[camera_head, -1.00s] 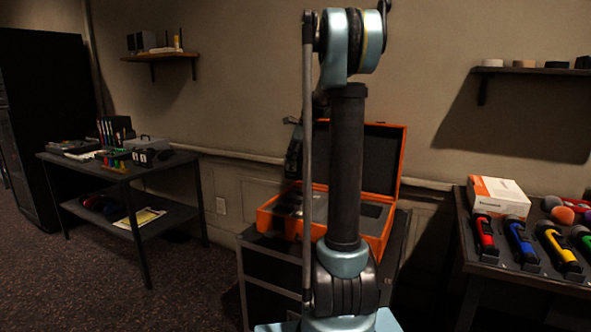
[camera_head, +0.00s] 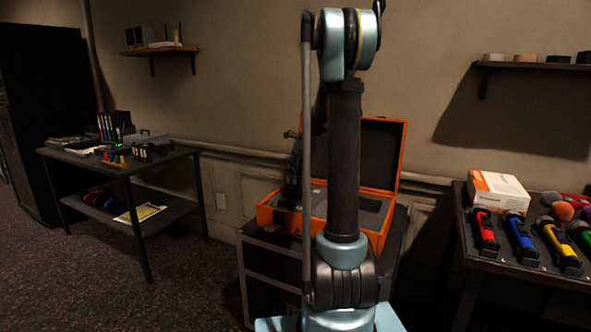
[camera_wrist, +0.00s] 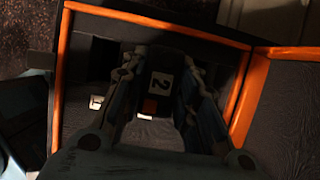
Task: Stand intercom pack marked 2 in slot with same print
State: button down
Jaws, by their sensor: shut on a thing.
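The intercom pack marked 2 (camera_wrist: 160,85) is a dark block with a white "2" label, a small red patch and a pale end. In the wrist view my gripper (camera_wrist: 162,62) is shut on it, a finger on each side. The open orange case (camera_wrist: 63,70) surrounds it in that view; I cannot tell how deep the pack sits. In the head view my gripper (camera_head: 289,198) is low at the left part of the case (camera_head: 385,239), and my arm hides part of it. A small white print (camera_wrist: 96,102) shows left of my fingers, too small to read.
The case lid (camera_head: 401,150) stands open at the back. The case rests on a dark cabinet (camera_head: 262,275). A table with colored microphones (camera_head: 520,240) is at right, and a two-level table (camera_head: 165,165) at left.

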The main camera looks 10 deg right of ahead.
aim_at(294, 191)
jog(key=shift+f, duration=4.1)
jog(key=shift+s+d+f, duration=0.1)
jog(key=shift+s+f, duration=0.1)
jog(key=shift+f, duration=0.2)
jog(key=shift+s+f, duration=0.1)
jog(key=shift+s, duration=0.1)
jog(key=c, duration=1.2)
grip_release()
jog(key=shift+o, duration=0.2)
jog(key=shift+w+f, duration=0.6)
jog(key=shift+s+r, duration=0.3)
jog(key=shift+r, duration=0.05)
